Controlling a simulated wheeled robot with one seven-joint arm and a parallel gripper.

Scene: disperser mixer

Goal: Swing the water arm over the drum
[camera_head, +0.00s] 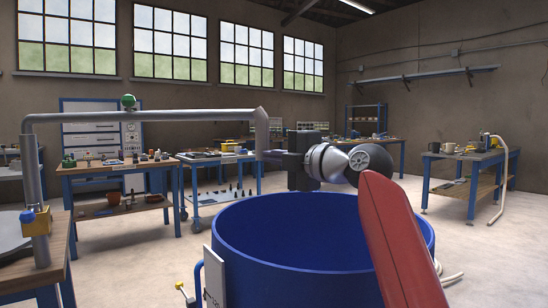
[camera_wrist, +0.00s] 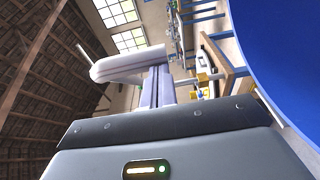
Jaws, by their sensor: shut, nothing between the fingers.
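The water arm (camera_head: 150,115) is a long grey pipe. It runs level from a post (camera_head: 38,190) at the left to an elbow with a short downward end (camera_head: 262,135). My gripper (camera_head: 270,156) is shut and empty, fingers pointing left beside the pipe's down-turned end. In the wrist view, the fingertips (camera_wrist: 158,78) are close to the pale pipe (camera_wrist: 125,66); contact is unclear.
A wooden-topped table (camera_head: 40,262) is by the post at the left. Workbenches (camera_head: 115,168) stand behind, and another bench (camera_head: 468,155) stands at the right. A white plate (camera_head: 215,280) is by the drum's left side. Open floor lies between drum and benches.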

